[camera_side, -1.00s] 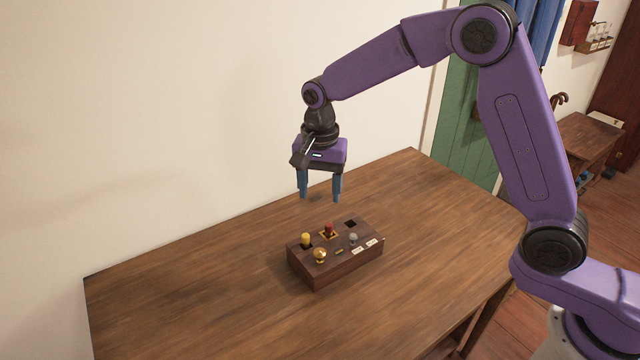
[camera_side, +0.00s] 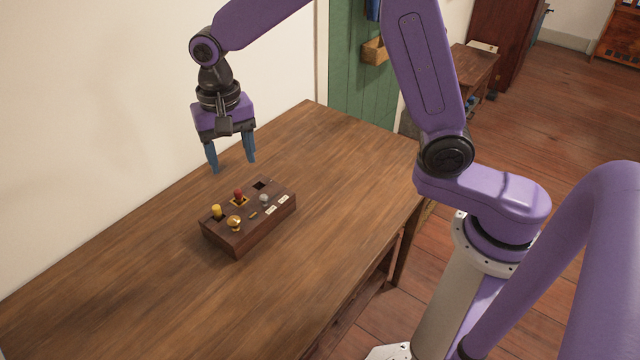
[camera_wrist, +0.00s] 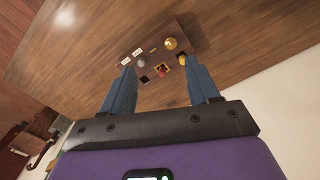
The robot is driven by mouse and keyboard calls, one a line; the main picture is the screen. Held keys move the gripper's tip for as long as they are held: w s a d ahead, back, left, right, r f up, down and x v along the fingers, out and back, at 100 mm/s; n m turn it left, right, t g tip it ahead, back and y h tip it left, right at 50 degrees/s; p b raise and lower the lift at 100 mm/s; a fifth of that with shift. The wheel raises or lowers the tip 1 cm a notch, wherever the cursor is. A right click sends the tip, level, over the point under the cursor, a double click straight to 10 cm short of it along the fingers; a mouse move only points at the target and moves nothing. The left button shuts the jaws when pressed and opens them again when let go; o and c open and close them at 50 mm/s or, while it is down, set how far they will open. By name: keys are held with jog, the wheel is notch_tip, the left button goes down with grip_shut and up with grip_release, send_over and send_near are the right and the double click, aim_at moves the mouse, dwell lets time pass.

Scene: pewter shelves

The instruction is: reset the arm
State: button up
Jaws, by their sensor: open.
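My gripper (camera_side: 232,167) is open and empty, with its blue fingers pointing down. It hangs above the table, just behind a dark wooden control box (camera_side: 240,240). In the wrist view the box (camera_wrist: 150,38) shows beyond and between my fingers (camera_wrist: 161,70). On its top are a yellow knob (camera_side: 217,211), a red knob (camera_side: 238,194) on a yellow-edged square, a round gold knob (camera_side: 234,223) and a small grey knob (camera_side: 264,199). A dark square opening (camera_side: 260,185) is at the back right. The fingers appear apart from the box.
The wooden table (camera_side: 130,270) is bare around the box. A white wall (camera_side: 100,100) runs along its back edge. A green door (camera_side: 358,95) and a side table (camera_side: 472,68) stand beyond its far end. A large purple curved shape (camera_side: 600,260) fills the right foreground.

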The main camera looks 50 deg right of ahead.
jog(key=s+d+n, duration=0.4)
jog(key=s+n, duration=0.2)
jog(key=s, duration=0.3)
jog(key=s+d+r+n, duration=0.1)
jog(key=s+d+n, duration=0.4)
jog(key=s, duration=0.5)
jog(key=s+d+n, duration=0.4)
jog(key=s+n, duration=0.2)
jog(key=s, duration=0.3)
jog(key=shift+s+d+r+n, duration=0.15)
jog(key=shift+s+d+n, duration=0.15)
jog(key=shift+s, duration=0.05)
